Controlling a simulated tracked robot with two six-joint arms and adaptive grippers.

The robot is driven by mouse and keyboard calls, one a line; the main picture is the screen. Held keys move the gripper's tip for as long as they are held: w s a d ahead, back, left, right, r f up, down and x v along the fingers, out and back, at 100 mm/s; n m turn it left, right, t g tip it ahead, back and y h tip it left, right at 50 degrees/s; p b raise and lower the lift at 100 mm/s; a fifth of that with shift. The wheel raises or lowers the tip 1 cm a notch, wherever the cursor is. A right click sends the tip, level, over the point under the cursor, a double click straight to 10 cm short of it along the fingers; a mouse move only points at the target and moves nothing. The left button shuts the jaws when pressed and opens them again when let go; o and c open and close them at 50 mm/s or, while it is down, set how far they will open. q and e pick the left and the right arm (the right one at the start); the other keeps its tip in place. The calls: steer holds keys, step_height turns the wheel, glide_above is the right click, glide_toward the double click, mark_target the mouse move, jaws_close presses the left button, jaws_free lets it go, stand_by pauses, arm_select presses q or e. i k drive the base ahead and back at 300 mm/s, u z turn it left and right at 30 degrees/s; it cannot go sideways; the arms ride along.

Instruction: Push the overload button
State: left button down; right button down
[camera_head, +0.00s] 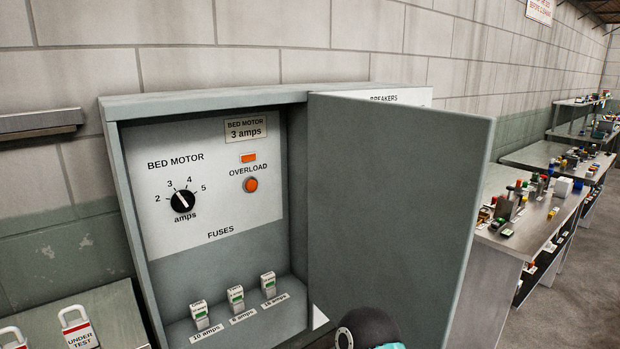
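The overload button (250,185) is a round orange button in a grey ring, below the word OVERLOAD on the white panel inside the grey cabinet (112,170). A small orange rectangular lamp (248,158) sits just above it. The cabinet door (400,200) stands open toward me on the right and hides the cabinet's right part. A dark rounded part with a teal piece shows at the bottom edge in front of the door; it seems to be part of my arm. Neither gripper's fingers can be seen. Nothing visible touches the button.
A black amps dial (183,201) points near 3, left of the button. Several fuses, one here (236,298), stand on the cabinet floor. Padlock-like tags (78,327) lie at lower left. Benches with small parts (540,215) stand at right. The space before the button looks clear.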

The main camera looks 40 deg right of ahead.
mark_target(251, 184)
steer(key=z, duration=0.25)
steer(key=i, duration=1.05)
steer(key=u, duration=0.15)
